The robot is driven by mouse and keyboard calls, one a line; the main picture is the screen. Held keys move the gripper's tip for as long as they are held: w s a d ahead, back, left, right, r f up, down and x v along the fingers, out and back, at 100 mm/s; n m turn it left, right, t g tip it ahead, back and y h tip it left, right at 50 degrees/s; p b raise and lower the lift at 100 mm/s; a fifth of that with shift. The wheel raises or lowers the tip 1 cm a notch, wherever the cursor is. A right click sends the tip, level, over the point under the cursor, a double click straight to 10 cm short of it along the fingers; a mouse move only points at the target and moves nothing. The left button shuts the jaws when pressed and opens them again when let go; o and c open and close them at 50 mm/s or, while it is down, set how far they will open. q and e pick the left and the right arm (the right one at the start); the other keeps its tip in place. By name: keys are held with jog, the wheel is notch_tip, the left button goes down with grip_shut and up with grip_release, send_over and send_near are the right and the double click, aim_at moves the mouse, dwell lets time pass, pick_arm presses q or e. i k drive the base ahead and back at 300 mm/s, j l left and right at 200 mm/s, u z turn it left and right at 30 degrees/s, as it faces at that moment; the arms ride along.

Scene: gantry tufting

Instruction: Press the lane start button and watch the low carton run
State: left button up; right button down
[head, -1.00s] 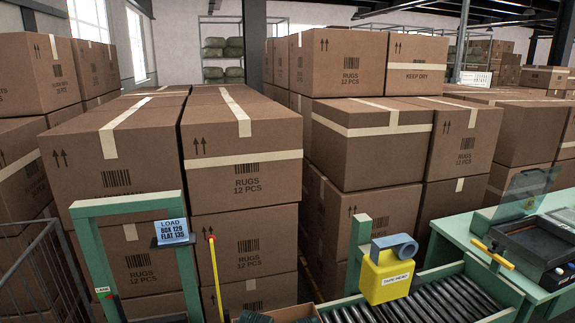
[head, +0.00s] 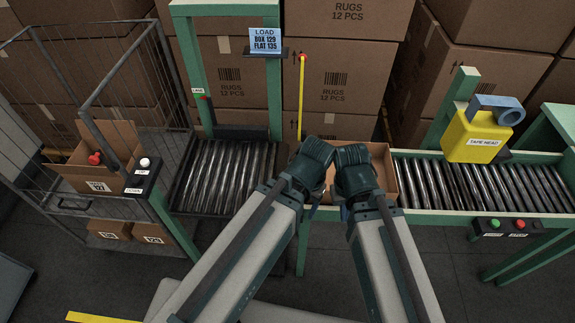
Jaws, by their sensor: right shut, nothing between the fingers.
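A low open carton (head: 383,176) sits on the lane between two roller sections, partly hidden by my arms. A box at the lane's front right has a green button (head: 494,223) and a red button (head: 520,223); their labels are too small to read. A "LANE" label (head: 197,90) with a small red part is on the left green post. My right gripper (head: 345,211) is shut and empty, low in front of the carton, mostly hidden behind its wrist. My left gripper (head: 309,209) is beside it, mostly hidden by its arm; its jaws cannot be made out.
The yellow tape head (head: 477,137) stands over the right rollers (head: 450,182). Left rollers (head: 225,172) run under a green frame with a load sign (head: 265,40). A wire cage (head: 75,204) and a white-button panel (head: 143,176) are left. Stacked cartons block the back.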

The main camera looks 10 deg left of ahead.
aim_at(494, 224)
jog(key=u, duration=0.3)
jog(key=z, duration=1.9)
